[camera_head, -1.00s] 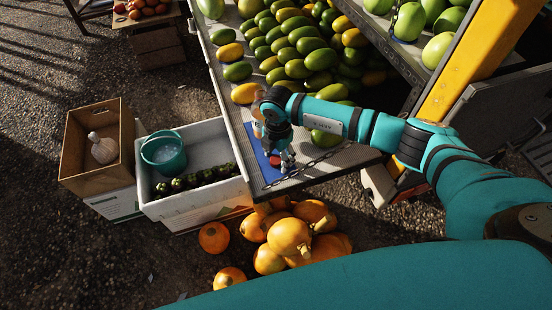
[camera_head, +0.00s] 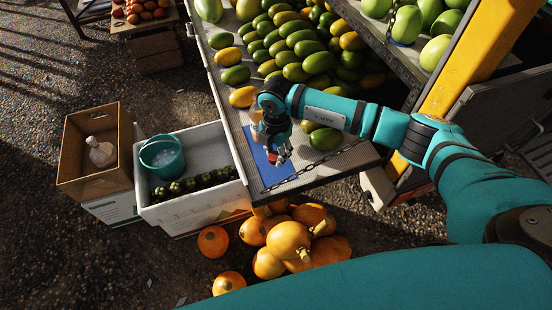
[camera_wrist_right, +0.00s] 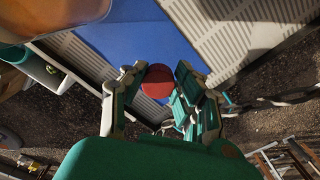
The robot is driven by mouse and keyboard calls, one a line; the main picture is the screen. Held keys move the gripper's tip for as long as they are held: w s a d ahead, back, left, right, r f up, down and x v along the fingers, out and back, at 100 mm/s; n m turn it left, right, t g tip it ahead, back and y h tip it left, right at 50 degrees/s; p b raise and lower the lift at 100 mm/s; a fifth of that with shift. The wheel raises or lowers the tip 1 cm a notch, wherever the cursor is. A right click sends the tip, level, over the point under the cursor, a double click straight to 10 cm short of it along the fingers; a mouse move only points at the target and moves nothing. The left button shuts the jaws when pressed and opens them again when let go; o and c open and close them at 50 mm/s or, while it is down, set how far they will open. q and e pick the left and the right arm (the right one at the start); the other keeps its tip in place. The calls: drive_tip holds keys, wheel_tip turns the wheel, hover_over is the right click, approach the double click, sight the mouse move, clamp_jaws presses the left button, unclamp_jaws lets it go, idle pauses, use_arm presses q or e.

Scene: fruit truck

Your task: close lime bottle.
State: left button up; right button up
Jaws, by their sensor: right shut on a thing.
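My right gripper (camera_head: 279,160) hangs over the blue mat (camera_head: 267,174) on the truck's ledge. Its fingers are shut on a small round red cap (camera_wrist_right: 157,82), which shows between the fingertips in the right wrist view. The cap appears held above the mat. The bottle (camera_head: 256,113) stands beside the mat, just left of my gripper, and is mostly hidden by the wrist. A large orange and pale surface, likely the bottle (camera_wrist_right: 30,18), shows close up at the top left of the right wrist view. My left gripper is not in view.
Green and yellow mangoes (camera_head: 305,45) fill the tray behind my wrist. A chain (camera_head: 320,162) runs along the ledge's right side. A white crate (camera_head: 206,147) with a teal bucket (camera_head: 162,157) stands at the left. Orange pumpkins (camera_head: 288,241) lie below the ledge.

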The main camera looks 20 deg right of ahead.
sight(276, 155)
wheel_tip(276, 155, up, 6)
drive_tip(key=shift+r, duration=0.25)
drive_tip(key=n, duration=0.2)
drive_tip(key=s+r+n, duration=0.1)
drive_tip(key=n, duration=0.1)
drive_tip(key=shift+d+n, duration=0.15)
drive_tip(key=shift+n, duration=0.15)
drive_tip(key=s+d+r+m, duration=0.1)
drive_tip(key=s+r+m, duration=0.3)
drive_tip(key=m, duration=1)
drive_tip(key=s+d+r+m, duration=0.2)
drive_tip(key=s+r+m, duration=0.2)
drive_tip(key=s+m, duration=0.5)
drive_tip(key=m, duration=0.6)
drive_tip(key=shift+s+d+r, duration=0.15)
drive_tip(key=shift+r, duration=0.15)
